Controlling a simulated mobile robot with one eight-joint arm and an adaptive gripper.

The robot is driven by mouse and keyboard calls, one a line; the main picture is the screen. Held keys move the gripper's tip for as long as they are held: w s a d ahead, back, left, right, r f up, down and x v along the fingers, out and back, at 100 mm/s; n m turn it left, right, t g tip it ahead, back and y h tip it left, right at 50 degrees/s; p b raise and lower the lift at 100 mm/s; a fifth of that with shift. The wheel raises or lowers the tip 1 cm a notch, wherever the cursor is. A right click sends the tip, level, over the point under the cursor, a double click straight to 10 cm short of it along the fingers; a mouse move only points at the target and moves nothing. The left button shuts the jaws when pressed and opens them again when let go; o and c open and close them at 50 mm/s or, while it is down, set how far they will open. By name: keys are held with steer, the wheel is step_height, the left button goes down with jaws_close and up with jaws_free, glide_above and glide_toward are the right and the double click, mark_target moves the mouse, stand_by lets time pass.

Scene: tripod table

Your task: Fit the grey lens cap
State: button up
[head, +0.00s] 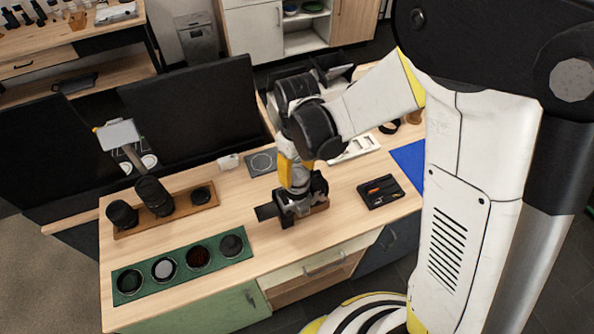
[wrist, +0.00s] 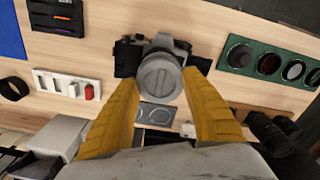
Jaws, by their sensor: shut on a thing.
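The grey lens cap (wrist: 158,78) is a round disc with a groove across its face, in the middle of the wrist view. It lines up with the front of the camera (wrist: 162,43), a grey and black body; whether it is seated or just off the lens I cannot tell. My gripper (wrist: 160,74) has its two yellow fingers on either side of the cap, shut on it.
A green tray (head: 205,282) with round discs lies front left. Behind it is a wooden tray (head: 175,225) with black lenses.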

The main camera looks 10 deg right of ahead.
steer(key=shift+f+b, duration=0.5)
stand_by(0.3)
stand_by(0.6)
steer(key=o, duration=1.6)
steer(key=shift+o, duration=0.2)
steer(key=shift+r+p, duration=2.4)
steer(key=shift+r, duration=1.2)
